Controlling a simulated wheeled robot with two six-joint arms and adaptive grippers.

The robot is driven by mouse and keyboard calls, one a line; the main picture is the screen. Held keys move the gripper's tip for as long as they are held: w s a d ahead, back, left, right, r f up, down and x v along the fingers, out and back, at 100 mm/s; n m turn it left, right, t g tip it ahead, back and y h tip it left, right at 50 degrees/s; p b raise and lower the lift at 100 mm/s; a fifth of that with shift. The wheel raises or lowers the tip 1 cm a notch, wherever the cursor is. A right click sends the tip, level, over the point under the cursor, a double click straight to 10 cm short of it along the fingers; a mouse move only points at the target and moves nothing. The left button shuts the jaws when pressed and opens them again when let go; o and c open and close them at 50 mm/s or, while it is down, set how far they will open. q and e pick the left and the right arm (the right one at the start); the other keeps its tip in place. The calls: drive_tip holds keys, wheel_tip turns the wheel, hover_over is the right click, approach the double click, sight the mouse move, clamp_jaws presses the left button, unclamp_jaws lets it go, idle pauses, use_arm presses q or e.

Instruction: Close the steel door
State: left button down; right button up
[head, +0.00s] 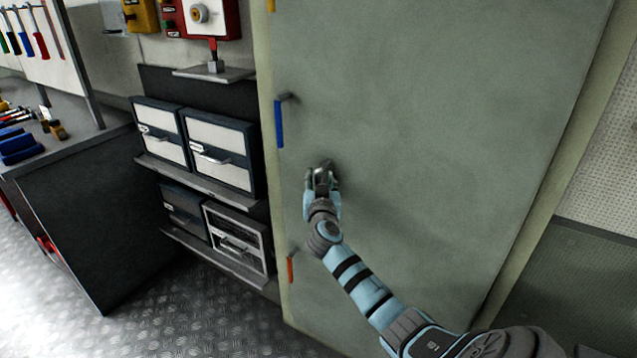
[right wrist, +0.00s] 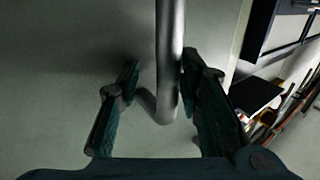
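The steel door (head: 430,130) is a large grey-green panel filling the middle and right of the head view. It looks flush or nearly flush with its cream frame (head: 266,110); I cannot tell whether it is fully shut. My right gripper (head: 321,172) is at the door's left side, in front of its surface. In the right wrist view, a grey metal bar handle (right wrist: 170,60) stands between the two fingers. The right finger is against or very near the bar, and a gap shows at the left finger. My left gripper is not in view.
Shelves with drawer boxes (head: 218,150) stand left of the frame. A workbench (head: 80,160) with tools is at the far left. The patterned metal floor (head: 190,315) is clear.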

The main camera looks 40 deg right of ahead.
drive_tip(key=shift+a, duration=0.2)
drive_tip(key=shift+s+a, duration=0.25)
drive_tip(key=shift+a, duration=0.05)
drive_tip(key=v, duration=1.1)
drive_tip(key=shift+s+d, duration=0.15)
